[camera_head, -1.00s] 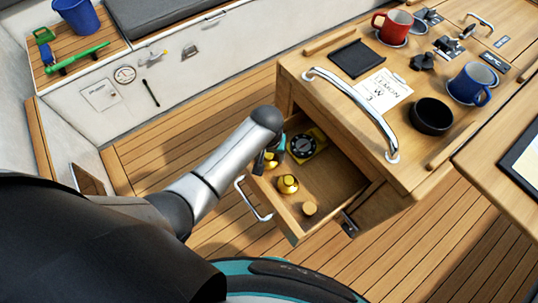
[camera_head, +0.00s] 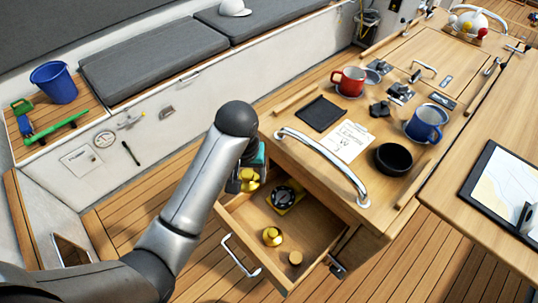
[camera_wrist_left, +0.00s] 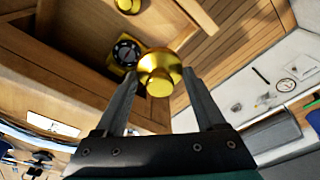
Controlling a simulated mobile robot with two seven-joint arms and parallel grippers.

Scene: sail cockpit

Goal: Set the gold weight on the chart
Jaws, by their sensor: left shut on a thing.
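My left gripper (camera_head: 243,180) is shut on a gold weight (camera_head: 249,185), held above the far left side of the open drawer. In the left wrist view, the round, knobbed gold weight (camera_wrist_left: 159,78) sits between the fingertips. A second gold weight (camera_head: 272,236) stands in the drawer (camera_head: 307,226). The chart (camera_head: 492,190) is a pale sheet on a dark-edged board at the right, with a small dark object on it. My right gripper is not in view.
The console top carries a red mug (camera_head: 348,81), a blue mug (camera_head: 426,123), a black bowl (camera_head: 393,158) and a curved metal rail (camera_head: 325,160).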

